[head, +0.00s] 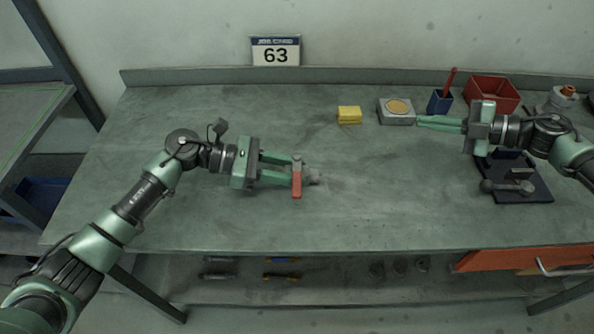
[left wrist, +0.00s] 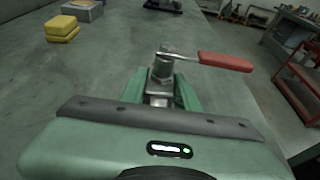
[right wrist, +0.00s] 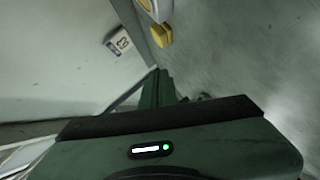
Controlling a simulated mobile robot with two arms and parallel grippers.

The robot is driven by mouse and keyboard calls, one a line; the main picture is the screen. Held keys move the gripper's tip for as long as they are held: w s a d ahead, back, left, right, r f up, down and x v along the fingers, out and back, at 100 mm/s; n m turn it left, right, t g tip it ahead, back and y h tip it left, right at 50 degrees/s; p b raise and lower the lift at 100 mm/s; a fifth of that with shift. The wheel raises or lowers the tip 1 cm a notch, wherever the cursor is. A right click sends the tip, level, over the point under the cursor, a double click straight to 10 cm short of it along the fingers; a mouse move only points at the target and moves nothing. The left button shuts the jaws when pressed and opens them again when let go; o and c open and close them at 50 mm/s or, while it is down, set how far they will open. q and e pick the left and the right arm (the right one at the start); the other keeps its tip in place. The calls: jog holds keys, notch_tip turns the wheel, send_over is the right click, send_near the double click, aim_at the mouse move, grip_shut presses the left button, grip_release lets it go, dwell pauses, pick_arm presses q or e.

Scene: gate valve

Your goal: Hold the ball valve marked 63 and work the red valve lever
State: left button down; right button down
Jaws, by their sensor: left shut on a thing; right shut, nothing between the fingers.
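The ball valve (head: 315,178) is a small grey metal body with a red lever (head: 297,184) on top. In the head view the lever points toward the front edge of the bench. My left gripper (head: 294,174) is shut on the valve body, which also shows between its fingers in the left wrist view (left wrist: 161,72). There the red lever (left wrist: 226,61) sticks out to the right. My right gripper (head: 420,122) is shut and empty, far to the right near the back of the bench. A card with 63 (head: 276,54) stands at the back wall.
A yellow block (head: 349,115), a grey box with a round tan top (head: 397,117), a blue cup (head: 439,103) and a red bin (head: 492,92) stand at the back right. A dark fixture (head: 528,190) lies at the right. The middle of the bench (head: 390,200) is clear.

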jog(key=s+a+r+n+g+h, duration=0.25)
jog(key=s+a+n+h, duration=0.2)
jog(key=a+n, duration=0.5)
jog(key=s+a+r+n+g+h, duration=0.2)
jog(key=s+a+r+n+h, duration=0.3)
jog(key=a, duration=0.8)
jog(key=s+a+n+g+h, duration=0.3)
jog(key=s+a+n, duration=0.3)
jog(key=a+n, duration=0.4)
jog(key=shift+m+t, duration=0.25)
jog(key=shift+m, duration=0.5)
jog(key=shift+w+a+f, duration=0.1)
jog(key=shift+a+f, duration=0.05)
jog(key=shift+f, duration=1.3)
jog(key=shift+a+f, duration=0.1)
jog(key=shift+f, duration=1.3)
jog(key=shift+f, duration=2.05)
jog(key=shift+d, duration=0.1)
